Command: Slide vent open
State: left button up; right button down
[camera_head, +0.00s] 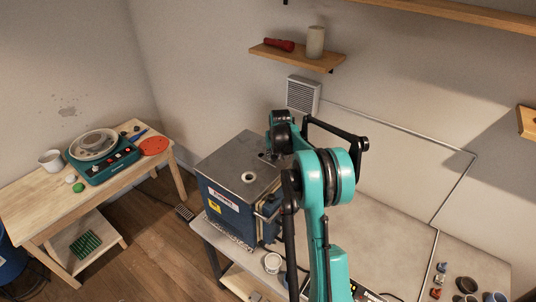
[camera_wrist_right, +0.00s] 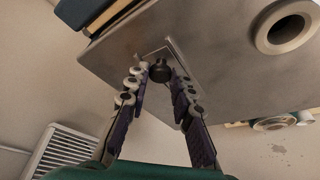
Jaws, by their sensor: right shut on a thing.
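The blue kiln (camera_head: 227,215) stands on a low table and has a grey metal top. A small flat vent plate (camera_wrist_right: 181,52) with a black knob (camera_wrist_right: 160,71) lies on this top. My right gripper (camera_wrist_right: 161,80) is shut on the knob, with one finger on each side. In the head view my right gripper (camera_head: 268,155) is over the back right of the kiln top, and my arm hides part of it. A pale ring with a dark hole (camera_head: 248,178) sits apart from the plate; the ring also shows in the wrist view (camera_wrist_right: 287,27). My left gripper is not in view.
A louvred grille (camera_head: 303,95) is on the wall behind the kiln, below a shelf (camera_head: 297,58) with a cylinder and a red object. A wooden table (camera_head: 32,202) with a pottery wheel (camera_head: 100,155) stands at left. A white cup (camera_head: 272,263) is near the kiln.

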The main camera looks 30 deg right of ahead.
jog(key=shift+s+d, duration=0.2)
jog(key=shift+s, duration=0.25)
jog(key=c, duration=1.4)
grip_release()
jog(key=shift+c, duration=0.2)
jog(key=shift+o, duration=0.7)
jog(key=shift+s+d, duration=0.1)
jog(key=shift+r, duration=0.1)
jog(key=shift+r, duration=0.2)
jog(key=v, duration=1.1)
jog(key=shift+s+r, duration=0.2)
jog(key=shift+s, duration=0.1)
